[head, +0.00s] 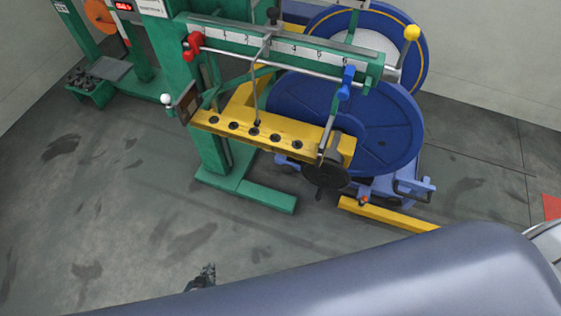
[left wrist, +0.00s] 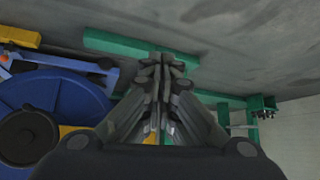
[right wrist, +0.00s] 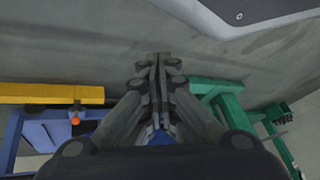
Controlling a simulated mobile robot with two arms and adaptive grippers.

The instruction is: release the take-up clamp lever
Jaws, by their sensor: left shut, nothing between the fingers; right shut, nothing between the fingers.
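The green take-up stand carries a large blue reel (head: 375,130). A lever with a yellow ball knob (head: 411,32) stands at the right end of its scaled rail. I cannot tell for certain whether this is the clamp lever. My left gripper (head: 207,272) shows only as dark fingertips at the bottom, low over the floor and well apart from the stand. In the left wrist view its fingers (left wrist: 163,65) are shut and empty. My right gripper (right wrist: 158,62) is shut and empty in its wrist view and cannot be made out in the head view.
A red stop (head: 193,43) and a blue stop (head: 346,82) sit on the rod below the rail. A yellow bar (head: 275,132) with several holes, a black handwheel (head: 325,172) and a yellow floor beam (head: 385,213) jut forward. The floor at left is clear.

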